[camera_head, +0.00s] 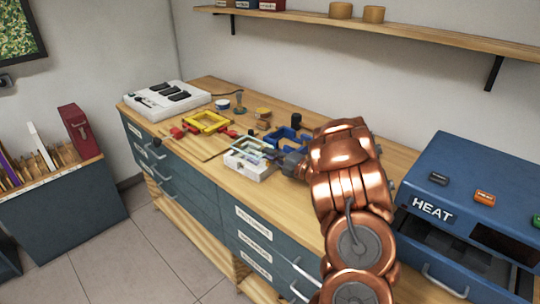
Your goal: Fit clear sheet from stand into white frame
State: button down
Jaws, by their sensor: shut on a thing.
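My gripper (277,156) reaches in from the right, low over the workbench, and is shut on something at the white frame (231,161). What it holds is small and partly hidden by the fingers; it may be the clear sheet, whose edges I cannot make out for certain. The white frame lies near the bench's front edge, just left of my gripper. I cannot tell whether the sheet is inside, above or touching the frame. I cannot pick out the stand with certainty; my arm hides part of the bench behind it.
A yellow frame (191,122) with red clamps lies left, a blue frame (275,135) behind my gripper. A white device (145,98) is at the bench's far left; small jars stand at the back. A blue HEAT unit (480,165) stands right. A shelf (430,33) runs above.

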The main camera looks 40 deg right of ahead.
jog(key=shift+s+a+f+b, duration=0.15)
jog(key=shift+s+f+b, duration=0.1)
jog(key=shift+f+b, duration=0.3)
dwell(0.4)
jog(key=c, duration=1.2)
grip_release()
notch_tip(320, 180, up, 9)
jog(key=p, duration=0.1)
jog(key=shift+w+f, duration=0.1)
jog(key=shift+p, duration=0.3)
notch_tip(320, 180, up, 9)
jog(key=p, duration=0.9)
